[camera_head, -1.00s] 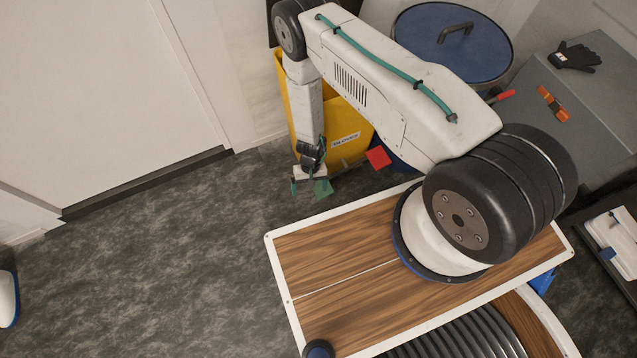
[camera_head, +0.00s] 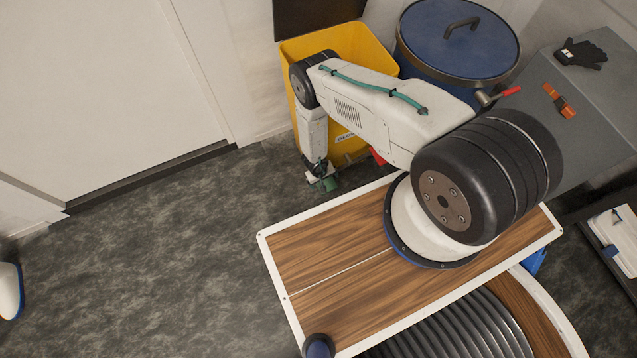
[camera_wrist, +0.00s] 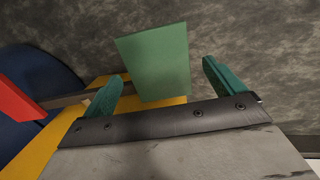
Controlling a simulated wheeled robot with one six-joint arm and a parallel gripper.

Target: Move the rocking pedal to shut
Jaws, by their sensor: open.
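The rocking pedal at the foot of the yellow bin (camera_head: 362,50) has a red plate (camera_head: 378,157) at one end and a green plate at the other. In the wrist view the green plate (camera_wrist: 155,62) stands between the two green fingertips, with a gap on each side. The red plate (camera_wrist: 18,102) is at the left edge there, with a grey bar running from it towards the green plate. My gripper (camera_head: 322,182) is open and low by the bin's front; it also shows in the wrist view (camera_wrist: 161,70). In the head view it largely hides the green plate.
The bin's dark lid (camera_head: 315,14) stands raised behind it. A blue drum (camera_head: 458,42) with a red-handled lever (camera_head: 497,95) is to the right. A grey cabinet (camera_head: 590,120) bears a black glove (camera_head: 581,54) and an orange tool (camera_head: 560,101).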

